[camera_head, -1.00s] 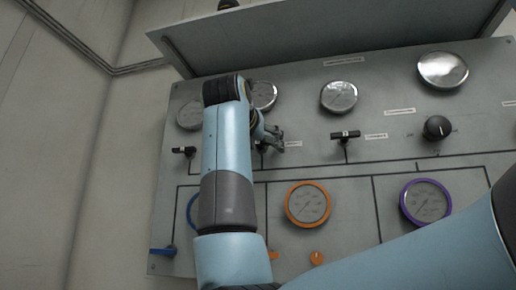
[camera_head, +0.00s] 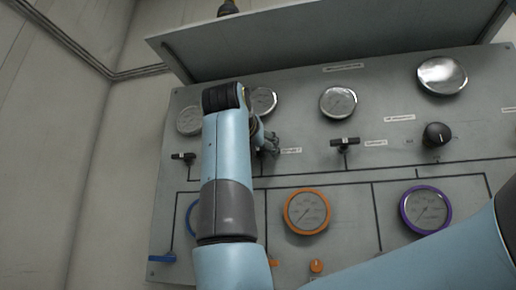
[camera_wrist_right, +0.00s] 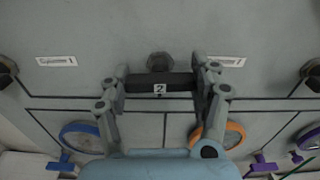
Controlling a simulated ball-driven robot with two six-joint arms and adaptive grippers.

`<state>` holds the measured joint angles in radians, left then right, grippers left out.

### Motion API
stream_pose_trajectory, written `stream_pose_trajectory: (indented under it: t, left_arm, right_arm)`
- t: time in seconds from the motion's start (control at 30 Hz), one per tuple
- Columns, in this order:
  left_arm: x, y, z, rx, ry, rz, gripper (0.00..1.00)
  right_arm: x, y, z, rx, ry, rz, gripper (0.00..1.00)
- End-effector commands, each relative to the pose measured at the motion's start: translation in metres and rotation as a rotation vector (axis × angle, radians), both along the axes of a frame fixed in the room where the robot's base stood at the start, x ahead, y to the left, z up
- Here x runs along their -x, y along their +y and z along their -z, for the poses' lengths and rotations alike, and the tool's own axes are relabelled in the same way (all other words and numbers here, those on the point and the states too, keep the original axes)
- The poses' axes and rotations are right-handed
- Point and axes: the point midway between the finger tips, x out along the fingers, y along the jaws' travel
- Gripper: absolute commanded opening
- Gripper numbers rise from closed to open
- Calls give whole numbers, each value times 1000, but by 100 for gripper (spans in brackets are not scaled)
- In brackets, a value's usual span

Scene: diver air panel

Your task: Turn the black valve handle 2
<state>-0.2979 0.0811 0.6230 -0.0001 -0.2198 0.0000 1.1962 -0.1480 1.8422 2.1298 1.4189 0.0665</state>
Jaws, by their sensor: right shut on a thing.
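In the head view my right gripper (camera_head: 268,146) is at the panel, mostly behind my own forearm, and the handle is hardly visible there. My left gripper is not in view.
The grey panel (camera_head: 350,228) carries other black handles, one at left (camera_head: 183,156) and one at right (camera_head: 345,142), and a round black knob (camera_head: 436,134). An orange-rimmed gauge (camera_head: 307,211) and a purple-rimmed gauge (camera_head: 426,209) sit below. A shelf (camera_head: 330,38) juts out above.

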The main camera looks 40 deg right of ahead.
Motion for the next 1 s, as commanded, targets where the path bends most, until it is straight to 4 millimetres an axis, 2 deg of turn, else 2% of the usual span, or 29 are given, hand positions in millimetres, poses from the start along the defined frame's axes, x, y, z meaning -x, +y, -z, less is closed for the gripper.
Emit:
stream_pose_trajectory:
  t: [0.57,1.0]
  left_arm:
    - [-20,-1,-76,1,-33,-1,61]
    - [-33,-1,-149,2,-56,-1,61]
  right_arm:
    - [1,0,-7,302,358,-1,30]
    - [0,0,-7,573,677,-1,30]
